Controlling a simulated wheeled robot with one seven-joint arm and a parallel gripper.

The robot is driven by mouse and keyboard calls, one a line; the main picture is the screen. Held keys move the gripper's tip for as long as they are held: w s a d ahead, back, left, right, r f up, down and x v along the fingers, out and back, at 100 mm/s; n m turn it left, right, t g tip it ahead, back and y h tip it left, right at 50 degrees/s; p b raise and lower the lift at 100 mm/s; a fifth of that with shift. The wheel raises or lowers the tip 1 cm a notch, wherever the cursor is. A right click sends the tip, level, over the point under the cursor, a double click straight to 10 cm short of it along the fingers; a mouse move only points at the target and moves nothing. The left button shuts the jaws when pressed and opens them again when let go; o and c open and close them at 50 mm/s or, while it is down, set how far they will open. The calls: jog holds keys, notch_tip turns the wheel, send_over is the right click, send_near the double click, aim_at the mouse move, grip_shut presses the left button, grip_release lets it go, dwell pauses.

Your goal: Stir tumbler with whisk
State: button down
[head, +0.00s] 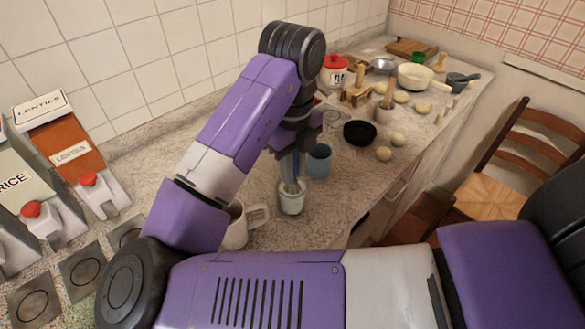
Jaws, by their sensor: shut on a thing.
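A pale tumbler (291,203) stands upright on the counter near the picture's middle. A thin whisk (290,186), partly hidden, reaches down into its mouth. My gripper (289,168) points down right above the tumbler and is shut on the whisk's upper part. The fingers and the arm hide most of the handle. I cannot tell whether the whisk touches the tumbler's wall or bottom.
A blue cup (319,162) stands close behind the tumbler, to its right. A white mug (236,232) is close on the left, partly behind my arm. A black bowl (360,133) and several round dough-like pieces lie farther back. The counter's right edge is near.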

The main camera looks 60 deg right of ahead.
jog(key=shift+r+p, duration=2.55)
jog(key=shift+r, duration=0.75)
notch_tip(320, 180, up, 5)
jog(key=p, duration=0.4)
